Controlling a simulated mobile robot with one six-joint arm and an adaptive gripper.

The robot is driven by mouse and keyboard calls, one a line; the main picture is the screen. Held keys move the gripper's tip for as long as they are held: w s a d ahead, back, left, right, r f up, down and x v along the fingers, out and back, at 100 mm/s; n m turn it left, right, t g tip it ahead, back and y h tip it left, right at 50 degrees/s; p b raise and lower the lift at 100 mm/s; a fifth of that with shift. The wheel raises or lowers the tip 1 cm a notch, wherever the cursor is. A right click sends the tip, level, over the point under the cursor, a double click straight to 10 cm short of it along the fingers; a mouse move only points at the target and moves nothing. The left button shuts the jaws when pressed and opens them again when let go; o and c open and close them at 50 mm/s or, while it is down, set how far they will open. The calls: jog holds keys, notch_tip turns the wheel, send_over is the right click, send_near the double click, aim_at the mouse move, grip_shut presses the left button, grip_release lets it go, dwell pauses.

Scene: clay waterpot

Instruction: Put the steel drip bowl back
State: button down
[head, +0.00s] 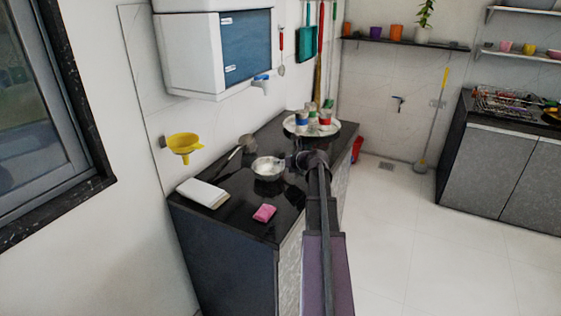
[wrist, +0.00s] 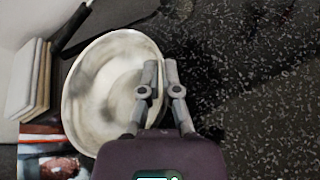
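The steel drip bowl (head: 268,165) is pale and round, over the left part of the dark counter in the head view. It also fills the left middle of the wrist view (wrist: 95,95), with its hollow facing the camera. My gripper (head: 290,161) is at the bowl's right side. In the wrist view, the two fingers (wrist: 161,68) straddle the bowl's right rim, one inside and one outside, with little gap between them. They look shut on the rim. The bowl appears raised over a dark reflection on the counter; its exact height is unclear.
On the counter (head: 235,217) lie a white slab (head: 203,193), a pink sponge (head: 264,213) and a dark-handled utensil (head: 246,144). A round tray (head: 291,128) holding several cups stands at the far end. A white-and-blue wall unit (head: 190,55) and yellow funnel (head: 184,144) are above.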

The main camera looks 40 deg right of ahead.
jog(key=c, duration=0.8)
grip_release()
jog(key=shift+r, duration=0.1)
jog(key=shift+r+p, duration=0.7)
jog(key=shift+p, duration=0.15)
jog(key=p+v, duration=0.4)
jog(key=v, duration=0.7)
jog(key=shift+s, duration=0.45)
jog(key=shift+d, duration=0.1)
